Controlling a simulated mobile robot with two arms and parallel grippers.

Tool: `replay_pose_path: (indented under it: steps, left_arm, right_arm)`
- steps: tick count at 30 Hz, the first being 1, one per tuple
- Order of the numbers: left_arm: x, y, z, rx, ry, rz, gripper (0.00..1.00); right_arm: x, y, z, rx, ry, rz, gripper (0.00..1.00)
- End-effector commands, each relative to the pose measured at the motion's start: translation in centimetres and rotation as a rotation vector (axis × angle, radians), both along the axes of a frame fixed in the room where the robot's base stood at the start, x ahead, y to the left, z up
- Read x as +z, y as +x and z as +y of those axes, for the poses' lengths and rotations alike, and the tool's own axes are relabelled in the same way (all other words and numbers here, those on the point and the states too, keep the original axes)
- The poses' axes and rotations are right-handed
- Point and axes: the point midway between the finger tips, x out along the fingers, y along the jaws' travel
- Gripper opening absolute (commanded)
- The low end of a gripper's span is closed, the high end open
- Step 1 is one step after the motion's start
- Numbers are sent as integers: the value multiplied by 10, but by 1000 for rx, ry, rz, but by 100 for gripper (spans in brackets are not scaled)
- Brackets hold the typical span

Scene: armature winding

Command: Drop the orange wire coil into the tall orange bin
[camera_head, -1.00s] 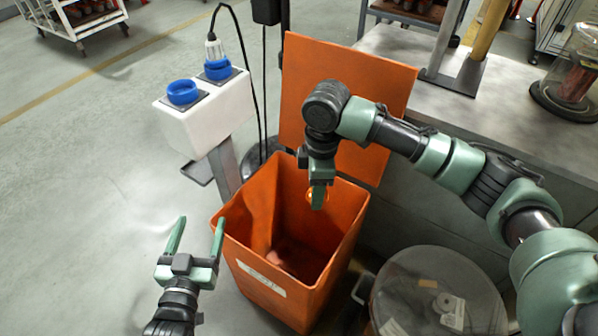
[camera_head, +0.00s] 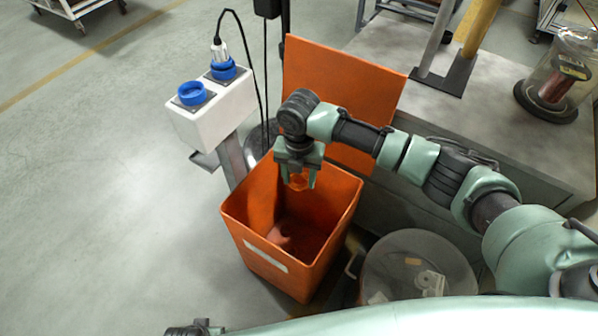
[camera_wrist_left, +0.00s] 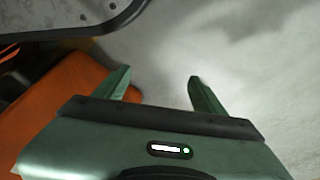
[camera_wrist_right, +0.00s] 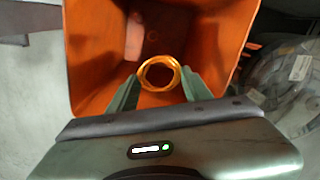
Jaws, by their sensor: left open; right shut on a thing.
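The tall orange bin (camera_head: 330,222) stands open on the floor, with its orange lid (camera_head: 335,85) raised at the back. My right gripper (camera_head: 299,180) points down over the bin's mouth. It is shut on the orange wire coil (camera_wrist_right: 159,73), a small shiny ring held between the fingertips. In the head view the coil (camera_head: 298,183) is small and partly hidden by the fingers. In the right wrist view the bin's inside (camera_wrist_right: 85,60) lies below the coil. My left gripper (camera_wrist_left: 158,85) is open and empty, with pale floor beyond its fingers.
A white box with two blue round sockets (camera_head: 215,112) stands on a post left of the bin. A clear-lidded drum (camera_head: 420,255) stands at the bin's right. A grey bench (camera_head: 500,100) is behind on the right. The floor at left is clear.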

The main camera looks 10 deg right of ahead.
Motion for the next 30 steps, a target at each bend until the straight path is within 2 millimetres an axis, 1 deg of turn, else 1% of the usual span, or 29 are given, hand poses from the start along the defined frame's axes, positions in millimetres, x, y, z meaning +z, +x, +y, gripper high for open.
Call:
replay_pose_path:
  steps: [2,5,8,12,19,30]
  left_arm:
    - [0,-3,1,1,2,12,70]
    - [5,0,0,2,2,9,70]
    - [14,6,0,3,1,1,70]
    - [33,16,-2,5,0,-12,70]
    - [66,27,-3,8,-3,-31,70]
    - [122,33,-2,14,-4,-61,70]
  right_arm:
    - [-1,0,0,14,-1,0,11]
    - [-4,0,1,17,-1,0,11]
    - [-8,0,1,16,-1,0,11]
    - [-13,0,0,15,-1,0,11]
    - [-21,0,0,15,-1,0,11]
    - [-34,0,0,15,-1,0,11]
